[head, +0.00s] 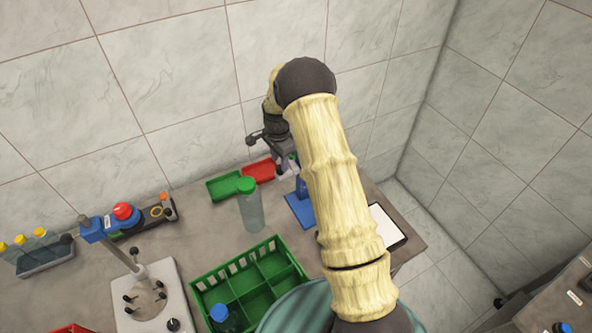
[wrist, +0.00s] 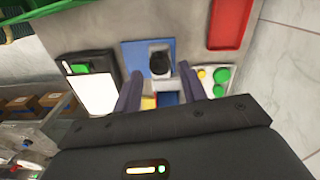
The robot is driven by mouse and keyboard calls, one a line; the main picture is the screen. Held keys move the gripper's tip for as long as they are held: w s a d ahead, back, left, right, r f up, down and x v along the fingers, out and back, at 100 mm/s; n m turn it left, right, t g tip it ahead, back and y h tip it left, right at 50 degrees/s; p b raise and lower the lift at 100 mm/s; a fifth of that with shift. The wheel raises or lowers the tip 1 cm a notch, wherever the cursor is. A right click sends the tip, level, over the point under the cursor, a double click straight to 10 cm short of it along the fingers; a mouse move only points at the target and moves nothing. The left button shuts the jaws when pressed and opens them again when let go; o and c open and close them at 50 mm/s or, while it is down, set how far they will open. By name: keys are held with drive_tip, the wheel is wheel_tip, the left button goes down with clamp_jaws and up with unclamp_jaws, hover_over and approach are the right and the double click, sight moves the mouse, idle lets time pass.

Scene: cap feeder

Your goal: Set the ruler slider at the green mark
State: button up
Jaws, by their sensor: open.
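My gripper (wrist: 160,84) is open, its two dark fingers apart and pointing down over the bench. In the wrist view a blue base plate (wrist: 133,54) carries a dark upright part (wrist: 160,62) just beyond the gap between the fingers; nothing is clearly held. In the head view the blue stand (head: 300,207) is beside my gripper (head: 287,165), partly hidden by my arm. I cannot make out a ruler scale, its slider or a green mark on it. Small yellow and blue parts show between the fingers, mostly hidden by the gripper body.
A red tray (head: 259,170) and green tray (head: 223,187) lie by the wall. A white pad (head: 383,229) lies right. Green round parts (wrist: 222,76) sit beside the right finger.

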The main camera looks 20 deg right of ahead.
drive_tip(key=shift+r+p, duration=1.25)
drive_tip(key=shift+r, duration=1.15)
drive_tip(key=shift+s+r, duration=0.25)
drive_tip(key=s+r+n+t+b, duration=0.1)
drive_tip(key=s+n, duration=0.3)
drive_tip(key=s, duration=0.5)
drive_tip(key=s+r+n+b, duration=0.3)
drive_tip(key=s+n+b, duration=0.1)
drive_tip(key=s, duration=0.5)
drive_tip(key=s+r+n+t+b, duration=0.1)
drive_tip(key=s+r+n+b, duration=0.1)
drive_tip(key=s+n, duration=0.4)
drive_tip(key=s+b, duration=0.1)
drive_tip(key=s, duration=0.2)
drive_tip(key=shift+s+r+t, duration=0.15)
drive_tip(key=shift+s+t, duration=0.15)
drive_tip(key=shift+s, duration=0.1)
